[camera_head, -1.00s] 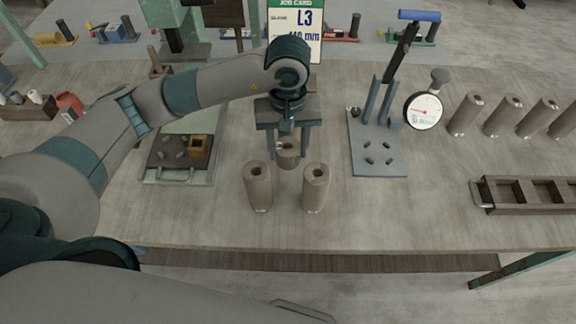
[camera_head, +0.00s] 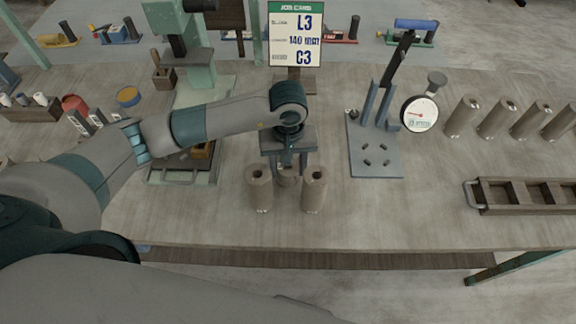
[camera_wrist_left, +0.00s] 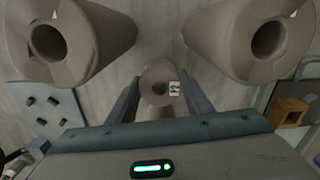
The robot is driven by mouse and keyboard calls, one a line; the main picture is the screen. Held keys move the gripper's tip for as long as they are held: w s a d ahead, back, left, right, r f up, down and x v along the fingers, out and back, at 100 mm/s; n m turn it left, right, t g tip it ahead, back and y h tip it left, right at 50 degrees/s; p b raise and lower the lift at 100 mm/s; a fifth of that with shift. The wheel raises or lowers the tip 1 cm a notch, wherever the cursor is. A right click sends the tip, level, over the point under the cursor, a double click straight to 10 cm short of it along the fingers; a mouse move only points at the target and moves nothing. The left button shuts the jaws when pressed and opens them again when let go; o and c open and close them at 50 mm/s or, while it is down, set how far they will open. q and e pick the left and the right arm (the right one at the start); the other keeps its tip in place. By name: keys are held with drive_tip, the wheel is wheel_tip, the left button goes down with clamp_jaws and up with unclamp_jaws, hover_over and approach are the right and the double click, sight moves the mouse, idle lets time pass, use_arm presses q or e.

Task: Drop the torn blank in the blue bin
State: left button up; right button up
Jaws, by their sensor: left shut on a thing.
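My left gripper (camera_head: 288,160) is shut on a short grey-brown clay blank (camera_head: 288,178) with a hole in its top. In the left wrist view this blank (camera_wrist_left: 158,78) sits between the two fingers, with a small pale mark by its rim. I make out no blue bin in these views. My right gripper is not in view.
A grey fixture with a dial gauge (camera_head: 420,114) stands to the right. Several more blanks (camera_head: 462,117) stand beyond it, with a wooden rack (camera_head: 520,209) in front. A job card (camera_head: 295,36) stands behind. The front strip of table is clear.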

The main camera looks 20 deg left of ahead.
use_arm(q)
drive_tip(key=shift+f, duration=0.4)
drive_tip(key=shift+f+b, duration=0.2)
drive_tip(key=shift+b, duration=0.1)
drive_tip(key=o, duration=1.2)
drive_tip(key=shift+r, duration=0.15)
